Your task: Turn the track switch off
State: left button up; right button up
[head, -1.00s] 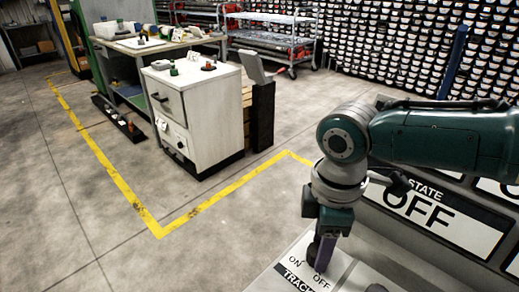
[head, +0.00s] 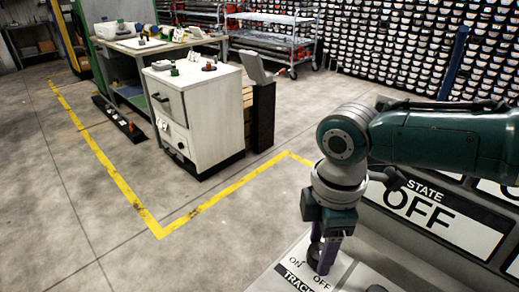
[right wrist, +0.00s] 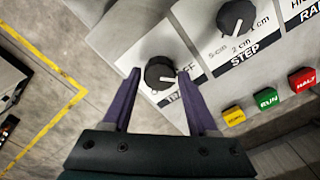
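The track switch is a black round knob (right wrist: 160,73) with a white pointer line, on a pale panel plate lettered TRACK (head: 297,277) with ON and OFF marks. In the right wrist view its pointer line lies toward the right, on the side of the OFF lettering. My right gripper (right wrist: 160,78) is open, its purple fingertips on either side of the knob with gaps visible. In the head view the right gripper (head: 321,258) points down at the plate and mostly hides the knob. A STATE sign (head: 435,216) behind reads OFF. My left gripper is not in view.
On the same console are a STEP knob (right wrist: 236,17) and yellow (right wrist: 233,116), green RUN (right wrist: 265,99) and red HALT (right wrist: 302,81) buttons. A white cabinet (head: 215,115) and a workbench stand farther off. The floor left of the console is clear.

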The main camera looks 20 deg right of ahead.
aim_at(320, 251)
jog(key=shift+o, duration=1.2)
jog(key=shift+r, duration=0.1)
notch_tip(320, 251, up, 10)
jog(key=p, duration=0.2)
